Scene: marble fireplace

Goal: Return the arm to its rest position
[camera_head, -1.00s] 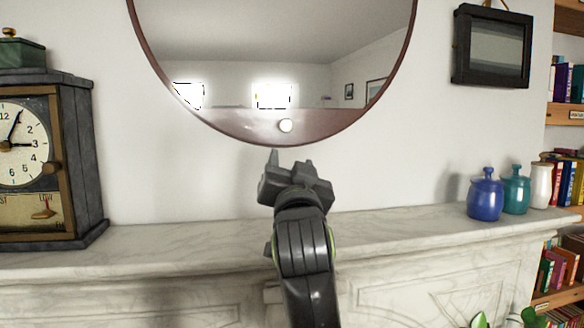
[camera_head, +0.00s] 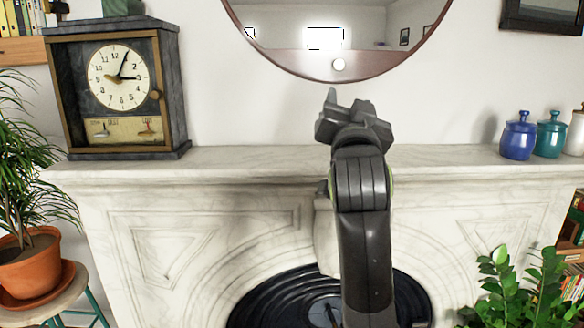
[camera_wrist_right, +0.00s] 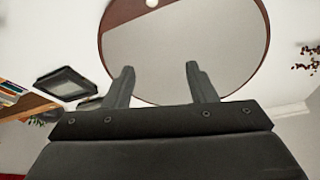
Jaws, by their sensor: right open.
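My right arm rises from the bottom of the head view, in front of the fireplace. Its gripper (camera_head: 347,102) is raised above the level of the mantel, below the round mirror (camera_head: 375,30). In the right wrist view the two fingers (camera_wrist_right: 158,84) stand well apart with nothing between them, and the mirror (camera_wrist_right: 190,55) fills the space beyond. The right gripper is open and empty. My left gripper is in neither view.
The marble mantel (camera_head: 260,163) carries a clock (camera_head: 118,85) at the left and blue (camera_head: 518,138) and teal (camera_head: 550,136) jars at the right. A potted plant (camera_head: 32,262) stands on a stool at the left. Leafy plants (camera_head: 515,290) stand lower right.

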